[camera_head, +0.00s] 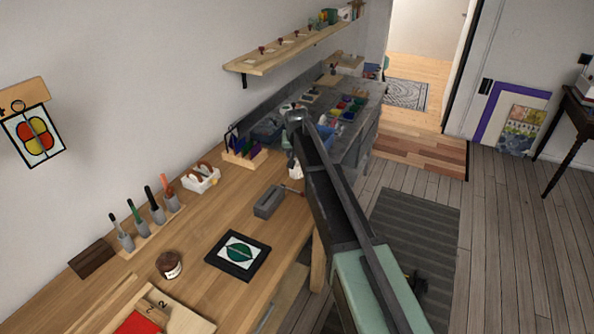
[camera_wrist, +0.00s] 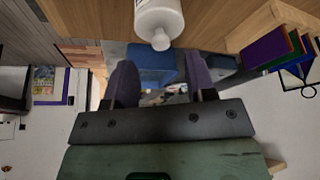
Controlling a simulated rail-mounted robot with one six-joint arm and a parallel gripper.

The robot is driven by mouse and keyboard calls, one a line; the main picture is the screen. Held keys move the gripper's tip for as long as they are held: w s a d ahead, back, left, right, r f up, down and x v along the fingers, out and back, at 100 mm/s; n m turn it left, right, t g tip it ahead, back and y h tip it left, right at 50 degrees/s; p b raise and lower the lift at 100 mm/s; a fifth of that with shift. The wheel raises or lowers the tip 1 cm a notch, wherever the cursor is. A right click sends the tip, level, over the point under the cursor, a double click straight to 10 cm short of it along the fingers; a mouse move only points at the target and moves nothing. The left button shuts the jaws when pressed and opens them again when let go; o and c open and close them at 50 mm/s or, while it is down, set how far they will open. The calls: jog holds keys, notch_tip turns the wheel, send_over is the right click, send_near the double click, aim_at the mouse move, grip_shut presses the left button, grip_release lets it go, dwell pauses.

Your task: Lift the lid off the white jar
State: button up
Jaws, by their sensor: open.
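A white container (camera_wrist: 158,18) with a narrow white top (camera_wrist: 160,42) stands on the wooden bench and shows upside down at the top of the wrist view. In the head view, a white thing (camera_head: 295,169) that seems to be the same container is partly hidden by my arm. I cannot tell a separate lid. My gripper (camera_wrist: 161,82) is open, its two dark fingers apart with nothing held between them. The head view does not show the fingers clearly.
On the bench are a grey block-shaped tool (camera_head: 268,201), a framed green picture (camera_head: 238,255), a brown jar (camera_head: 169,265), a white caddy (camera_head: 201,179) and a rack of coloured items (camera_head: 243,152). A wall shelf (camera_head: 285,55) hangs above. Blue bins show in the wrist view (camera_wrist: 152,62).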

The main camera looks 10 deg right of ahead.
aim_at(297, 163)
jog(key=b+x, duration=0.3)
jog(key=x, duration=0.2)
jog(key=shift+s, duration=0.1)
jog(key=shift+s+r, duration=0.1)
jog(key=shift+r, duration=0.15)
grip_shut()
